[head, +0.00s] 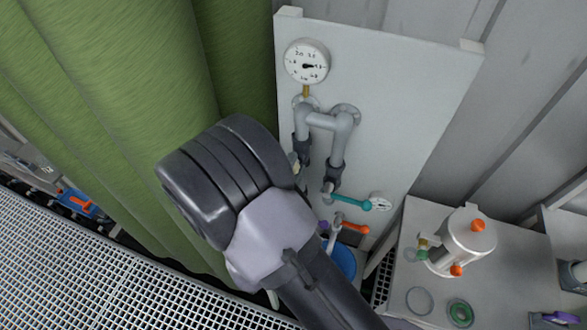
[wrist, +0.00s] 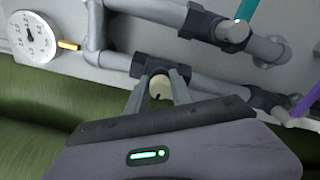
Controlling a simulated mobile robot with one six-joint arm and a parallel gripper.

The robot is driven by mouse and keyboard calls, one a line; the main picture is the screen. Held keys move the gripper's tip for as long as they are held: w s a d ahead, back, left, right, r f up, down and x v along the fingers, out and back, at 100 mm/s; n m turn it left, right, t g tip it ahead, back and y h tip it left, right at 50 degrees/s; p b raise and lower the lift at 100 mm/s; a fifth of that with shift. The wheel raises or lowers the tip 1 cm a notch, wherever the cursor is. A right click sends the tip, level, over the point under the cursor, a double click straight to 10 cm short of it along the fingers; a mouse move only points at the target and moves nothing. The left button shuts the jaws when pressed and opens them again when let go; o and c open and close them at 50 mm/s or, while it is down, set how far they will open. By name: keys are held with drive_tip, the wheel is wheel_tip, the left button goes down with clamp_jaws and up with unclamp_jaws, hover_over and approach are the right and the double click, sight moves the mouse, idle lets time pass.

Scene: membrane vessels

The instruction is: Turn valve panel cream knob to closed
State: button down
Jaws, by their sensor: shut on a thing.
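The white valve panel (head: 400,100) stands upright behind my arm. It carries grey pipes, a round gauge and several coloured valve handles. In the wrist view the cream knob (wrist: 160,87) sits on a dark valve body, with a small dark mark on its face. My gripper (wrist: 159,80) has one finger on each side of the knob and is shut on it. In the head view my arm covers most of the gripper, and only a small cream bit of the knob (head: 294,159) shows at the arm's edge.
A gauge (head: 306,62) is at the panel's top left. Teal (head: 352,202) and orange (head: 352,227) handles are right of my arm. A green tank (head: 110,90) stands close on the left. A grey table (head: 400,275) with a metal vessel (head: 465,243) is at lower right.

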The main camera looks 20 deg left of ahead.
drive_tip(key=m+b, duration=0.4)
drive_tip(key=shift+f+b, duration=0.3)
drive_tip(key=shift+b, duration=0.1)
drive_tip(key=m+b, duration=0.5)
drive_tip(key=b, duration=0.1)
drive_tip(key=shift+f+m, duration=0.1)
drive_tip(key=shift+m, duration=0.2)
drive_tip(key=m+b, duration=0.4)
drive_tip(key=b, duration=0.1)
drive_tip(key=shift+m+b, duration=0.3)
drive_tip(key=shift+b, duration=0.1)
drive_tip(key=m+b, duration=0.5)
drive_tip(key=b, duration=0.1)
drive_tip(key=m+b, duration=0.3)
drive_tip(key=shift+a, duration=0.1)
drive_tip(key=m+b, duration=0.2)
drive_tip(key=m, duration=0.1)
drive_tip(key=shift+m, duration=0.4)
drive_tip(key=m, duration=0.4)
drive_tip(key=shift+r, duration=0.25)
drive_tip(key=m, duration=0.4)
drive_tip(key=shift+a+m, duration=0.1)
drive_tip(key=shift+m, duration=0.5)
